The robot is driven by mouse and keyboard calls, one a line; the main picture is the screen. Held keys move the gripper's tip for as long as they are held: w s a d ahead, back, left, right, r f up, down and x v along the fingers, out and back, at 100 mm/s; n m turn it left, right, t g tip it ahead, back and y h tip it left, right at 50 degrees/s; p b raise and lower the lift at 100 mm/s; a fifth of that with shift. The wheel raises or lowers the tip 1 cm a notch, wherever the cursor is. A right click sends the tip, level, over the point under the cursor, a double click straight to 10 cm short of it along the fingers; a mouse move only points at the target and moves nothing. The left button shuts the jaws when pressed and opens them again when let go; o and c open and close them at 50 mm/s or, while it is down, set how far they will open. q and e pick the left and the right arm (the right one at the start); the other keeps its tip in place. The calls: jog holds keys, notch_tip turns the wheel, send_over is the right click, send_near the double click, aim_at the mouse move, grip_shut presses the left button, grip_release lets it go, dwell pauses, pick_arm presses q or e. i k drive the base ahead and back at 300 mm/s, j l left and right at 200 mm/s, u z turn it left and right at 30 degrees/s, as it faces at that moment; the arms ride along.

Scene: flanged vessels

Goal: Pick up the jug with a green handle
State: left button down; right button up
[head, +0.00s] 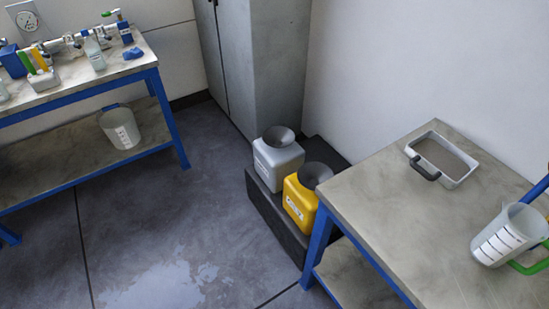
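The jug with a green handle (503,236) stands on the right-hand table, near the right edge of the head view. Neither of my grippers shows in the head view.
The right-hand table (383,204) also bears a grey tray (462,181) with a dark handle. A cluttered bench (115,67) stands left; open floor (190,225) lies between.

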aim_at(519, 226)
jog(key=z, duration=1.85)
